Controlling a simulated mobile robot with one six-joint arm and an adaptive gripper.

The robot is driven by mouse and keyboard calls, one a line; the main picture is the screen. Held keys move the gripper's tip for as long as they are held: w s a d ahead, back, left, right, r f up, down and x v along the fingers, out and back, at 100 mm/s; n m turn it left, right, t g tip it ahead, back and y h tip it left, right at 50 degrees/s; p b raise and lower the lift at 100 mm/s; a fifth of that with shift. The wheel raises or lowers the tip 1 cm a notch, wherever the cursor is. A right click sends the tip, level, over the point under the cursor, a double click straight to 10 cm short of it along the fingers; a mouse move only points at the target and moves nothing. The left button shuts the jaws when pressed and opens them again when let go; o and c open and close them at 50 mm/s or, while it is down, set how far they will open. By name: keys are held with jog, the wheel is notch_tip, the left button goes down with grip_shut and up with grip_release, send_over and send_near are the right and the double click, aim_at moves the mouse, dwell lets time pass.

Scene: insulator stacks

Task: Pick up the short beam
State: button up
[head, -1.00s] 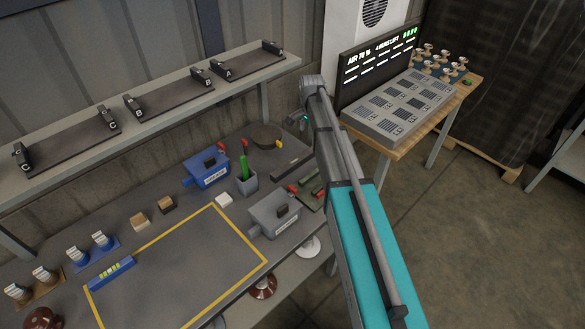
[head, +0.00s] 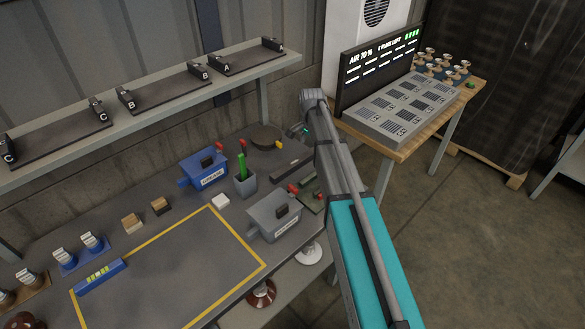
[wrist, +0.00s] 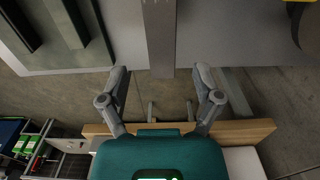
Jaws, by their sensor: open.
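A short grey-brown beam (head: 289,163) lies on the right part of the workbench in the head view, beside my arm. In the wrist view what looks like the same beam (wrist: 158,38) runs from the top edge down to the bench edge, with its near end between my fingertips. My gripper (wrist: 160,80) is open, one finger on each side of the beam's line, and holds nothing. I cannot tell the height gap between fingers and beam. In the head view my arm largely hides the gripper.
A green board (head: 314,198) with dark bars lies next to the beam, also at left in the wrist view (wrist: 62,58). A dark round item (head: 266,137) is behind it. A grey box (head: 274,220) and blue box (head: 204,168) stand nearby. The yellow-outlined area (head: 170,270) is mostly clear.

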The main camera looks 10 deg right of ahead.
aim_at(309, 153)
dwell(0.3)
jog(key=shift+f+b, duration=2.6)
jog(key=shift+b, duration=0.05)
grip_shut()
